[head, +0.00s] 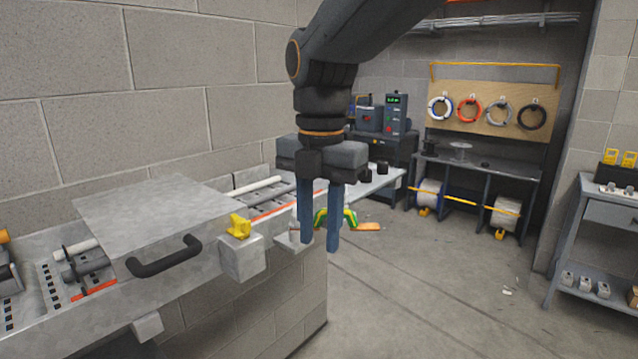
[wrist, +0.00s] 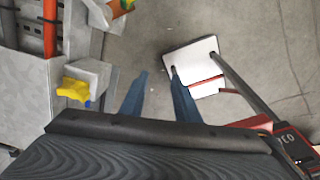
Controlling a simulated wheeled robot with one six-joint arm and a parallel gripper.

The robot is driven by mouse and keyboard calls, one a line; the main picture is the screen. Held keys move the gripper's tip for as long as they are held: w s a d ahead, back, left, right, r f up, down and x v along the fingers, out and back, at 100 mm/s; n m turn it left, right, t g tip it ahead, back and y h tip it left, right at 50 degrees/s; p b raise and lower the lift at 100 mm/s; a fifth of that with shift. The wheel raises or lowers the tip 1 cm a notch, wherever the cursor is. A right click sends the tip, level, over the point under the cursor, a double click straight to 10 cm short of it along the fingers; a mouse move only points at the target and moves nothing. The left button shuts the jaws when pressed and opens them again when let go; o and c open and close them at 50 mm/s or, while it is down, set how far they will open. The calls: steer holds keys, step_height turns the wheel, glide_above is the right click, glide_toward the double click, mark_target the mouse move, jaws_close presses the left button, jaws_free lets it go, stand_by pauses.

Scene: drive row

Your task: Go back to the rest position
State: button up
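My gripper (head: 320,215) hangs pointing down from my dark arm in the head view, beside the right end of the grey metal bench. Its two blue fingers are apart with nothing between them. In the wrist view the fingers (wrist: 160,95) also show apart, over the concrete floor. A yellow knob (head: 239,226) on a grey block sits left of the gripper in the head view; it also shows in the wrist view (wrist: 74,90). A green and yellow item with an orange end (head: 350,220) shows partly behind the fingers.
A grey lid with a black handle (head: 165,258) lies on the bench left of my gripper. A pegboard with cable coils (head: 490,105) and a dark table with spools (head: 475,175) stand at the back. A grey cart (head: 600,215) stands at right.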

steer(key=s+d+f+m, duration=0.2)
steer(key=d+f+m, duration=0.7)
steer(key=m, duration=0.6)
steer(key=s+d+f+m+t, duration=0.1)
steer(key=s+d+f+m, duration=0.2)
steer(key=d+f+m, duration=0.7)
steer(key=f+m, duration=0.1)
steer(key=m, duration=0.4)
steer(key=shift+d+f, duration=0.2)
steer(key=shift+f, duration=0.1)
